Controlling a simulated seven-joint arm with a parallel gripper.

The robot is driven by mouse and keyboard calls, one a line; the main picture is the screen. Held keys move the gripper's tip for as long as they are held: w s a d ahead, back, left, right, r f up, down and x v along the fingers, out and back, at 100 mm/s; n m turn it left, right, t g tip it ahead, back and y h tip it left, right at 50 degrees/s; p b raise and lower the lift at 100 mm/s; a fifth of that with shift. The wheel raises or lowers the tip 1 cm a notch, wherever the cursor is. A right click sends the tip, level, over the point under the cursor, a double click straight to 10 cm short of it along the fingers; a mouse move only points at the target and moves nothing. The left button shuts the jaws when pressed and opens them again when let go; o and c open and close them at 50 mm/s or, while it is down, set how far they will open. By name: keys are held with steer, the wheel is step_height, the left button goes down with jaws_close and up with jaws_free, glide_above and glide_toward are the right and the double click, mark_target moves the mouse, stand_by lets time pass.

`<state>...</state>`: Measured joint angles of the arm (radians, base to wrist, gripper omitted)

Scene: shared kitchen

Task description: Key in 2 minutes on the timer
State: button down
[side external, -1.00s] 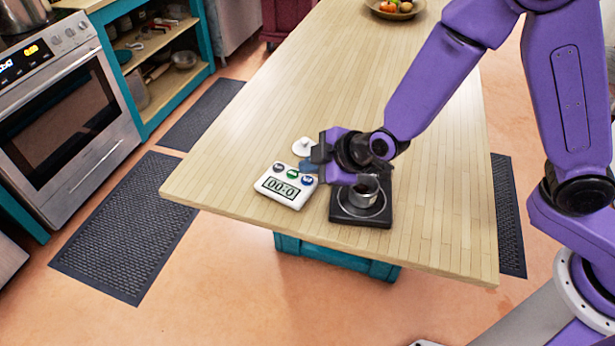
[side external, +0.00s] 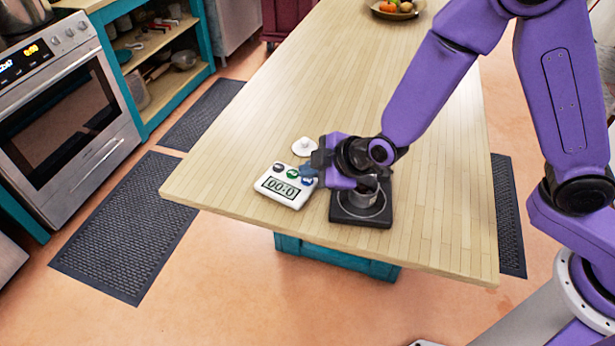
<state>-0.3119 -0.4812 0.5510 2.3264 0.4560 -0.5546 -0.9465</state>
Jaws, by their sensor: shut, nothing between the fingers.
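The white timer (side external: 275,198) lies on the wooden table near its front edge. Its screen seems to read 00:0, with the last digit unclear. A dark button, a green button (side external: 292,173) and a blue button (side external: 307,181) run along its top side. My gripper (side external: 309,171) is shut and empty, with its dark fingertips low at the timer's upper right, close to the blue button. I cannot tell whether they touch it.
A black scale-like base (side external: 345,212) with a metal cup (side external: 367,199) stands just right of the timer, under my wrist. A small white knobbed item (side external: 304,146) lies behind the timer. A fruit bowl (side external: 397,12) is at the far end. The table's middle is clear.

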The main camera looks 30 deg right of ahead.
mark_target(311, 182)
steer(key=shift+f, duration=0.3)
steer(key=shift+r, duration=0.2)
stand_by(0.3)
steer(key=shift+r, duration=0.65)
step_height(311, 182, up, 6)
stand_by(0.6)
stand_by(0.7)
steer(key=shift+a+r, duration=0.1)
stand_by(1.8)
